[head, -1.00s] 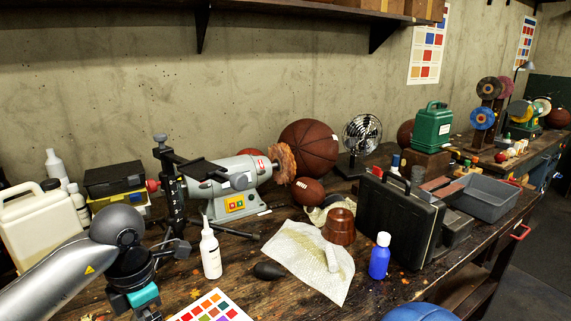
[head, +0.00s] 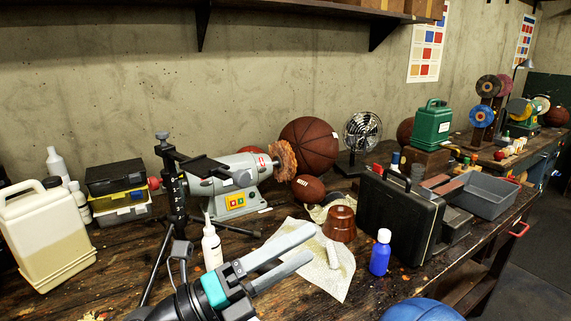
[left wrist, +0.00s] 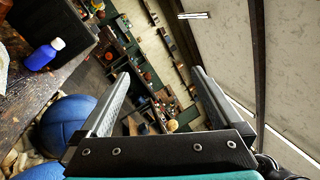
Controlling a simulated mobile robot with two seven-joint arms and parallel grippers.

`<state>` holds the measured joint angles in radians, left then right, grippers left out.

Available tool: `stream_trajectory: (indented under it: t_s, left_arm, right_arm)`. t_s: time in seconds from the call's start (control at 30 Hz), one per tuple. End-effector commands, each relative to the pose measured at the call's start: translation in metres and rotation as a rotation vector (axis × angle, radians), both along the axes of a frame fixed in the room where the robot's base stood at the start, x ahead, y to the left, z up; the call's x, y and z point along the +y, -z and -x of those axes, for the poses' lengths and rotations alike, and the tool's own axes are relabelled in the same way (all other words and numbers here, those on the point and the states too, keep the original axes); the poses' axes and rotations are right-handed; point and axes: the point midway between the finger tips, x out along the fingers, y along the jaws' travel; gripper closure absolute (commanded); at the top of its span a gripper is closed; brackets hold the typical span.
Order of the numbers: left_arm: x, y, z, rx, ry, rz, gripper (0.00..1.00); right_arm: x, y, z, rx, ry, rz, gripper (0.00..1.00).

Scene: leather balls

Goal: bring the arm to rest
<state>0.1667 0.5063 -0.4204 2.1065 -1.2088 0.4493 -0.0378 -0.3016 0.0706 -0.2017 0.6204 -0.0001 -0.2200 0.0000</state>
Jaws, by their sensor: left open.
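My left gripper (head: 312,244) is in the lower middle of the head view, above the workbench and pointing to the right. Its two grey fingers are apart with nothing between them. The fingers also show in the left wrist view (left wrist: 163,76), spread, with the far room behind the gap. In the head view the gripper overlaps the stained cloth (head: 289,241) and stands close to a white bottle (head: 212,248); I cannot tell whether it touches either. My right gripper is not in view.
A blue bottle (head: 380,253) and a brown pot (head: 340,224) stand right of the gripper. A black case (head: 400,222) stands farther right. A tripod (head: 176,200) and jug (head: 45,240) are at left. A blue ball (head: 422,312) is below the bench edge.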

Motion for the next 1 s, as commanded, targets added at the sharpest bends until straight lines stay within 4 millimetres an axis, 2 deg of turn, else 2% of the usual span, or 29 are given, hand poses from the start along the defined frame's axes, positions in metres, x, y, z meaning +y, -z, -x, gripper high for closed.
stream_trajectory:
  t_s: [0.07,0.13,0.27,0.37,0.53,0.67,0.8,0.9,1.0]
  left_arm:
    - [0.018,-0.013,-0.011,0.095,-0.098,0.171,0.00]
    - [0.039,-0.017,-0.022,0.185,-0.191,0.309,0.00]
    - [0.083,-0.006,-0.040,0.377,-0.371,0.544,0.00]
    - [0.117,0.018,-0.047,0.544,-0.516,0.700,0.00]
    - [0.166,0.085,-0.040,0.862,-0.768,0.917,0.00]
    - [0.189,0.147,-0.012,1.131,-0.964,1.033,0.00]
    - [0.197,0.210,0.037,1.431,-1.165,1.102,0.00]
    - [0.195,0.243,0.075,1.622,-1.281,1.114,0.00]
    - [0.190,0.266,0.113,1.788,-1.378,1.105,0.00]
  right_arm:
    - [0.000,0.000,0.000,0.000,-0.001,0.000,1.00]
    - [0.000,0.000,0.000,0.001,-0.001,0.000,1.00]
    - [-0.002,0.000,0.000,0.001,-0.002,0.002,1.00]
    - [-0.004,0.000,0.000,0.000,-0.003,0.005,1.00]
    - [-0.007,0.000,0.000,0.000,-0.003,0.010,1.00]
    - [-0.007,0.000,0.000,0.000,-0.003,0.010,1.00]
    - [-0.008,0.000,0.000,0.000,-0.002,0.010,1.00]
    - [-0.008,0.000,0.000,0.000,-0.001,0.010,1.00]
    - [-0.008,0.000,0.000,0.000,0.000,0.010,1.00]
